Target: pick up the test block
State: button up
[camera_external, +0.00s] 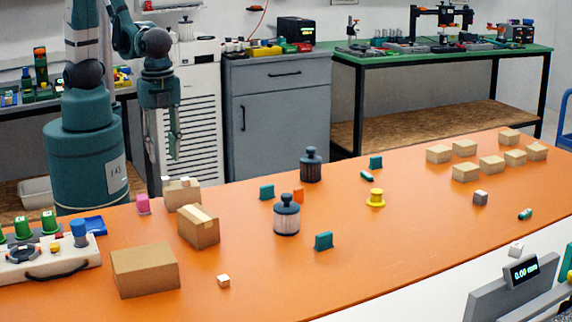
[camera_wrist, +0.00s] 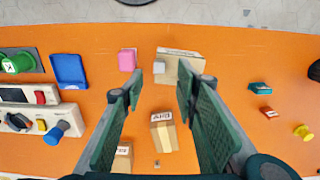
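No label marks the test block, so I cannot tell for sure which block it is. A small pale grey block (camera_wrist: 159,68) shows at the left edge of a tan box in the wrist view, between my fingertips in the picture. Other candidates are a pink block (camera_external: 143,204) left of that box, a small pale cube (camera_external: 223,281) at the table's front, and a grey cube (camera_external: 480,197) at the right. My gripper (camera_external: 165,165) is open and empty, raised above the table's back left; its spread fingers (camera_wrist: 160,80) fill the wrist view's middle.
The orange table (camera_external: 400,255) holds a tan box (camera_external: 182,195), a taped box (camera_external: 199,228), a larger box (camera_external: 146,270), dark canisters (camera_external: 287,215), a yellow knob (camera_external: 376,199) and several small boxes at right. A control panel (camera_external: 45,262) stands at left. The centre right is fairly clear.

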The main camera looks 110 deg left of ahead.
aim_at(165, 181)
jog(key=shift+f, duration=0.9)
jog(key=shift+f+b, duration=0.6)
jog(key=shift+f, duration=2)
jog(key=c, duration=0.8)
